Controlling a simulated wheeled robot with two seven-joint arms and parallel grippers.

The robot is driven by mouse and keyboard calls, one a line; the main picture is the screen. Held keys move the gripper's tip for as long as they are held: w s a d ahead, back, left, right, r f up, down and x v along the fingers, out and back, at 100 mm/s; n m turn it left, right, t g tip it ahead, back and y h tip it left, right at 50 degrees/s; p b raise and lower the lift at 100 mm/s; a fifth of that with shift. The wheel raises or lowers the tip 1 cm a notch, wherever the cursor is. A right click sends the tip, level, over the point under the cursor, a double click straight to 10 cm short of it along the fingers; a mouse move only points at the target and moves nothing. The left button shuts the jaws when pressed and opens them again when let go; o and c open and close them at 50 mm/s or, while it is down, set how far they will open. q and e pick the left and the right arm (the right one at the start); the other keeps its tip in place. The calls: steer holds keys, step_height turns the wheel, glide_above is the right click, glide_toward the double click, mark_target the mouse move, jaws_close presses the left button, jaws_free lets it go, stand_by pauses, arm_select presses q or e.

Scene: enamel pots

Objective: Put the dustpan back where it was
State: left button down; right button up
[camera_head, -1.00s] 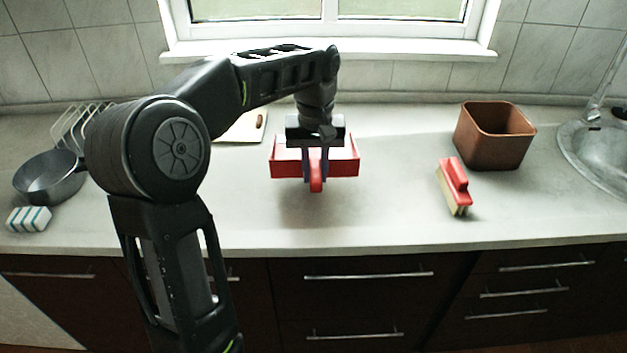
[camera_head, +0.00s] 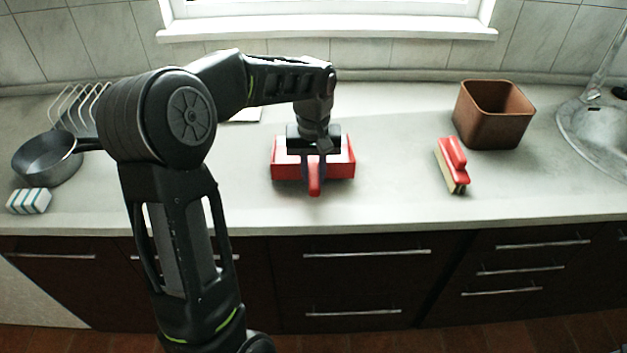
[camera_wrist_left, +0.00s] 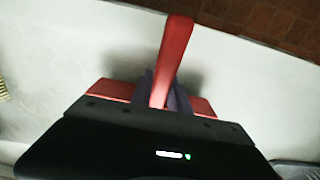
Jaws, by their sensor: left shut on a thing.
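The red dustpan (camera_head: 341,169) is at the middle of the counter in the head view, its handle pointing to the front edge. My left gripper (camera_head: 314,160) is shut on the dustpan's handle from above. In the left wrist view the red handle (camera_wrist_left: 174,50) stands out between the fingers (camera_wrist_left: 162,92), and the pan is mostly hidden behind the gripper body. The dustpan is low over the counter; I cannot tell whether it touches. My right gripper is not in view.
A red brush (camera_head: 453,163) lies to the right, with a brown bin (camera_head: 493,116) behind it and the sink (camera_head: 592,130) at far right. At left are a pan (camera_head: 45,160), a striped sponge (camera_head: 29,201) and a wire rack (camera_head: 72,107). Counter between dustpan and brush is clear.

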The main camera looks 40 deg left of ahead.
arm_select(q)
steer(key=shift+f, duration=1.25)
steer(key=shift+f, duration=0.1)
steer(key=c, duration=1.3)
jaws_free()
steer(key=shift+o, duration=0.2)
step_height(320, 180, up, 12)
steer(key=shift+r, duration=0.15)
